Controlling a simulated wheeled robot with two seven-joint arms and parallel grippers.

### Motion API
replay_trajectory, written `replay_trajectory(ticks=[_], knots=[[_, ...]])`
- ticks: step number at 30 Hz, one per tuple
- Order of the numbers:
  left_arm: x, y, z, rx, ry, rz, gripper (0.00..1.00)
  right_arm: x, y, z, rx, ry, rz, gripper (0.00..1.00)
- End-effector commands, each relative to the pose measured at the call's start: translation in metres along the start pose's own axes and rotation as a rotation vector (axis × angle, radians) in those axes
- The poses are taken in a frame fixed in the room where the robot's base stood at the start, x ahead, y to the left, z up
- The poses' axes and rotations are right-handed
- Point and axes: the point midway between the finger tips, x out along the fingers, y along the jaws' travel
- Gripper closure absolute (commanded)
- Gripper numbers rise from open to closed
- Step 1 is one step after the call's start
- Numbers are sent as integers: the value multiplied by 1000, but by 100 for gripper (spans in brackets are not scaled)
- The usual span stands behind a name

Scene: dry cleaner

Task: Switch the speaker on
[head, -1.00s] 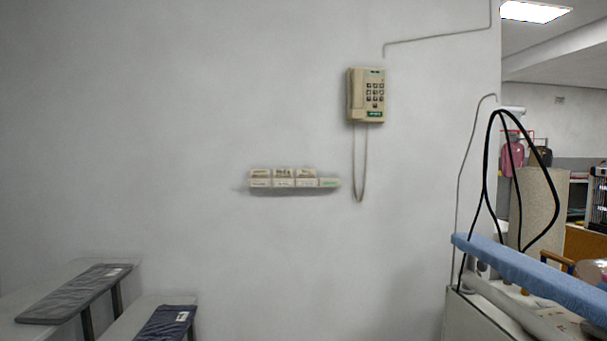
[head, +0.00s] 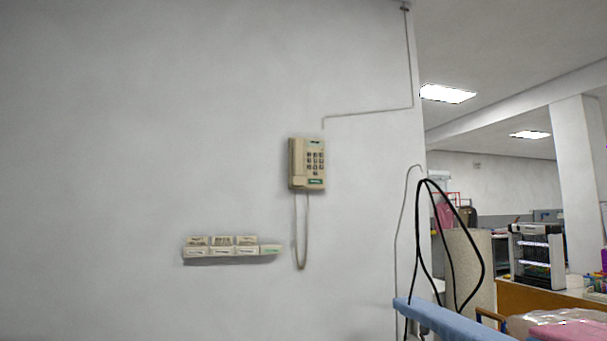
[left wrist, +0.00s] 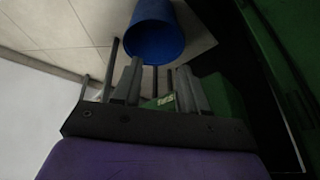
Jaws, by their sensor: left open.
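No speaker can be made out in either view. In the left wrist view my left gripper (left wrist: 158,88) is open, its two grey fingers apart. Nothing is held between them. A blue cylindrical bin (left wrist: 153,35) shows beyond the fingertips, apart from them as far as I can tell. My right gripper is in neither view, and neither gripper shows in the head view.
A beige wall phone (head: 307,164) hangs on the white wall, with small card holders (head: 222,251) below left. A blue padded ironing board (head: 450,320) with black cables (head: 477,262) stands at the lower right. Beyond it is a counter with a shelf unit (head: 538,255).

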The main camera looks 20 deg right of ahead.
Motion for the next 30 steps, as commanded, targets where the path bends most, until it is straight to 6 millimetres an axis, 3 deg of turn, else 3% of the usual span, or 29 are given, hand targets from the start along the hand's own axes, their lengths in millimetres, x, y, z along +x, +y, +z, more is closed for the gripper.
replay_trajectory(ticks=[13,17,30], knots=[[0,0,0,0,0,0,57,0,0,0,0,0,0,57],[0,0,0,0,0,0,57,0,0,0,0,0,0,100],[0,0,0,0,0,0,57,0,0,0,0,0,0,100]])
